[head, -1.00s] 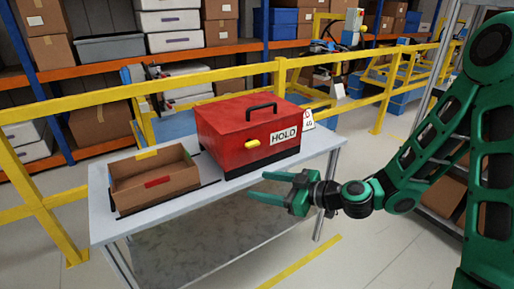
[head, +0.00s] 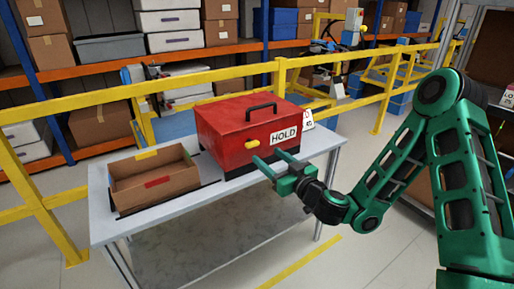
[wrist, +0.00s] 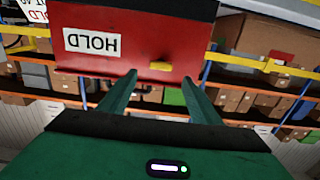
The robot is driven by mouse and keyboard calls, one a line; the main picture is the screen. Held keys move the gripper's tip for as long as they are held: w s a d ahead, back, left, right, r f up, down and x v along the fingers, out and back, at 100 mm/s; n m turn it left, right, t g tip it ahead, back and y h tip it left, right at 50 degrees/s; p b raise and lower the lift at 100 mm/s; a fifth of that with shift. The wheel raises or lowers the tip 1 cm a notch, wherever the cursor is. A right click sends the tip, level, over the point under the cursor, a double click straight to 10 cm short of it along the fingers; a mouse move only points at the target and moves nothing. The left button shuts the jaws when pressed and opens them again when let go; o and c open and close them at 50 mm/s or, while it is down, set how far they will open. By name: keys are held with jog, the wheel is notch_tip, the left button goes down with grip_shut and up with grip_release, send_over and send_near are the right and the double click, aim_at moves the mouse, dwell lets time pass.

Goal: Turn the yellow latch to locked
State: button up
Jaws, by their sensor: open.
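The red box (head: 243,125) has a black handle on its lid and a white HOLD label on its front. The yellow latch (head: 252,144) lies roughly horizontal on the box's front, left of the label. My gripper (head: 267,157) is open and empty, in front of the box, its green fingers pointing towards the front face. In the wrist view, which shows the box upside down, the latch (wrist: 160,67) appears between the two fingertips, slightly beyond them. I see no clear contact between the fingers and the latch.
The box stands on a light table (head: 130,226). An open cardboard box (head: 165,197) with red and yellow labels is to its left. A small white sign (head: 307,120) stands at the right. A yellow railing (head: 350,54) and loaded shelves are behind.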

aim_at(254, 145)
jog(key=shift+x, duration=4.35)
jog(key=shift+r, duration=0.1)
